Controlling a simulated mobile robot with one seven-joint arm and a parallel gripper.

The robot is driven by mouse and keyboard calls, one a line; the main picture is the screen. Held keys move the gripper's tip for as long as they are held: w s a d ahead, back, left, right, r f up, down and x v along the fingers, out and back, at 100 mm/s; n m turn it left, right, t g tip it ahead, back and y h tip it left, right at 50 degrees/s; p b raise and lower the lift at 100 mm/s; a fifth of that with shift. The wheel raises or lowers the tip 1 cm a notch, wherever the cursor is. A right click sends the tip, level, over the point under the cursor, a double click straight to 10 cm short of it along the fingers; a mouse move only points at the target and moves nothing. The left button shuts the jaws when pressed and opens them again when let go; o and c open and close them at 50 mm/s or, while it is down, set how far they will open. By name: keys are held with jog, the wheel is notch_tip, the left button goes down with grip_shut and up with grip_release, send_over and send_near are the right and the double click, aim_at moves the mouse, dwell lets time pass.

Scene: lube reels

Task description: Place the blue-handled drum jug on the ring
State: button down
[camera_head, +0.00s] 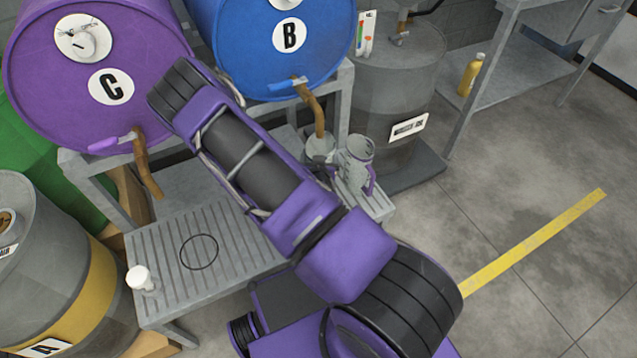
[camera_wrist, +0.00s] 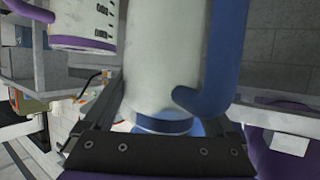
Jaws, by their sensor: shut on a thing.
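The blue-handled drum jug (camera_wrist: 160,55) fills the middle of the wrist view, a pale body with a blue handle (camera_wrist: 228,60) on the right and a blue band at its lower end. My gripper (camera_wrist: 163,112) is shut on it, one finger on each side. The ring (camera_head: 199,252) is a thin black circle on the ribbed grey bench top (camera_head: 215,222) in the head view. Nothing stands on the ring.
A white bottle (camera_head: 141,280) stands near the bench's front left corner. A purple-handled jug (camera_head: 357,162) stands at the right end. Purple drum C (camera_head: 60,110) and blue drum B (camera_head: 245,45) have taps overhanging the bench. A purple-based jug (camera_wrist: 83,25) shows upper left in the wrist view.

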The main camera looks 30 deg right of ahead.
jog(key=shift+f+b, duration=0.6)
jog(key=shift+f, duration=2.95)
grip_release()
jog(key=shift+s+a+r, duration=0.1)
jog(key=shift+s+r, duration=0.05)
jog(key=shift+r, duration=0.1)
jog(key=p+v, duration=0.1)
jog(key=v, duration=1)
jog(key=shift+s+a, duration=0.2)
jog(key=shift+s, duration=0.05)
